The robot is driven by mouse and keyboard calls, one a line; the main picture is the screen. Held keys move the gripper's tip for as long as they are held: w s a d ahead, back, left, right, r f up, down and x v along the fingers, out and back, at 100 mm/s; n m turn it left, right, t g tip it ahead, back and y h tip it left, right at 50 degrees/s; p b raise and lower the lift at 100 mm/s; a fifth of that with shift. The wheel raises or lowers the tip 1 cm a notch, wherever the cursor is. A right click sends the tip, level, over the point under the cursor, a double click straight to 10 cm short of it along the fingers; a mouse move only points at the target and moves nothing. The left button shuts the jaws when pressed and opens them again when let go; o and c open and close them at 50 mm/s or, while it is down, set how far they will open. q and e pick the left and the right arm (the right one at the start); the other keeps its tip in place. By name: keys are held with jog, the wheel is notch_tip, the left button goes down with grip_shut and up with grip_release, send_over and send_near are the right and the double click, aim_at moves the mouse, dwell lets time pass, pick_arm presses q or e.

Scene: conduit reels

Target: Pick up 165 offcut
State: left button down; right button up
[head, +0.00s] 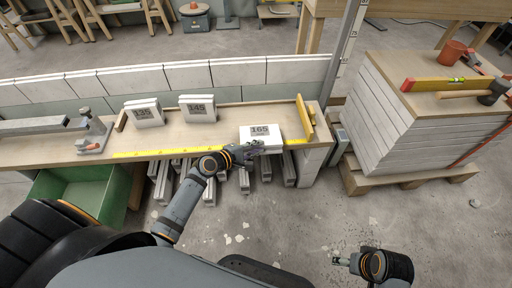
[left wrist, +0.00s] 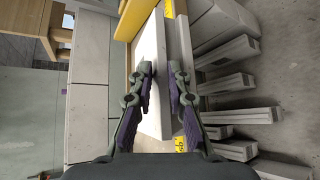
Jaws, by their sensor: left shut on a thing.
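The 165 offcut (head: 262,131) is a white block with a dark printed number, at the right part of the wooden bench top in the head view. My left gripper (head: 252,149) is at its near side, low by the bench's front edge. In the left wrist view the block (left wrist: 152,52) stands between the two fingers of my left gripper (left wrist: 162,70), which is shut on it. The block appears still at bench level; whether it touches the top I cannot tell. My right gripper (head: 343,261) is over the floor at lower right, too small to tell its jaws.
The 135 offcut (head: 144,113) and 145 offcut (head: 198,108) stand left on the bench (head: 60,150). A yellow stop (head: 305,118) rises right of the 165 block. A green bin (head: 85,190) is below left. A stacked pallet (head: 420,120) stands right.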

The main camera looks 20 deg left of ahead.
pick_arm(q)
jog(key=c, duration=1.2)
grip_release()
jog(key=v, duration=1.2)
jog(key=shift+f, duration=0.1)
